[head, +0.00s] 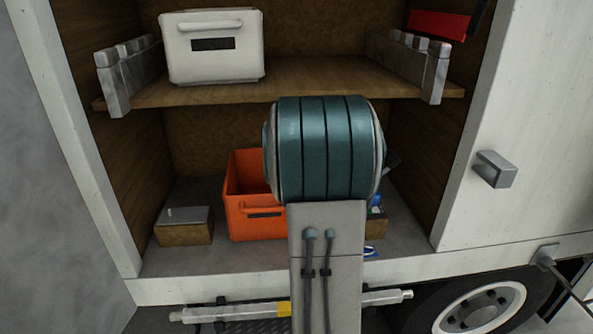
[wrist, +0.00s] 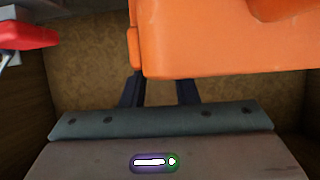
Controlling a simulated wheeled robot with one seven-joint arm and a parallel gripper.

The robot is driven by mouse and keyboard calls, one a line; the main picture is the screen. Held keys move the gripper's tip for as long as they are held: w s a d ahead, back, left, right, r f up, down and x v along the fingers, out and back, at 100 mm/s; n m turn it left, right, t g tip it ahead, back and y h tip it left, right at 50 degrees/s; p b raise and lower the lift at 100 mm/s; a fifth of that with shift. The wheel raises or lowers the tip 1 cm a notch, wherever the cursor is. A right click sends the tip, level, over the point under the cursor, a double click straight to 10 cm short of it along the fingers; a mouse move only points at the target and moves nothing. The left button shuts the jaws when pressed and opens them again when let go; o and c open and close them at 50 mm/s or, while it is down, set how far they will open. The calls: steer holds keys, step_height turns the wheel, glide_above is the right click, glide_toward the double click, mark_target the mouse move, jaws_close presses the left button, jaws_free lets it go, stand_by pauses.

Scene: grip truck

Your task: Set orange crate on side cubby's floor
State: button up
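The orange crate (head: 255,222) is in the lower side cubby, left of centre, and appears to rest upright on the cubby's grey floor (head: 210,258). My arm hides its right part. In the wrist view the crate (wrist: 220,40) fills the upper right, close to the camera. My gripper (wrist: 160,88) shows there as two dark fingers, apart from each other, reaching to the crate's edge. The crate covers their tips, so I cannot tell whether they touch or grip it. The head view hides the gripper behind my arm.
A brown box with a grey top (head: 184,228) stands left of the crate. A white crate (head: 212,50) sits on the wooden shelf (head: 310,82) above, between metal brackets. Small items (head: 376,215) lie right of my arm. A red object (wrist: 25,35) shows at the wrist view's left.

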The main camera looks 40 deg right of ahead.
steer(key=v, duration=0.9)
steer(key=shift+s+a+r, duration=0.15)
steer(key=shift+s+a, duration=0.1)
steer(key=shift+s, duration=0.05)
steer(key=s+a+f+n+g+y, duration=0.1)
steer(key=s+a+f+g+y, duration=0.1)
steer(key=a, duration=0.6)
steer(key=s+a+f+n+g+y, duration=0.1)
steer(key=s+a+n+y, duration=0.15)
steer(key=a, duration=0.55)
steer(key=s+a+f+n+g+y, duration=0.2)
steer(key=s+a+g, duration=0.3)
steer(key=s+a, duration=0.8)
steer(key=shift+f+n, duration=0.35)
steer(key=shift+f, duration=0.25)
steer(key=shift+d, duration=0.15)
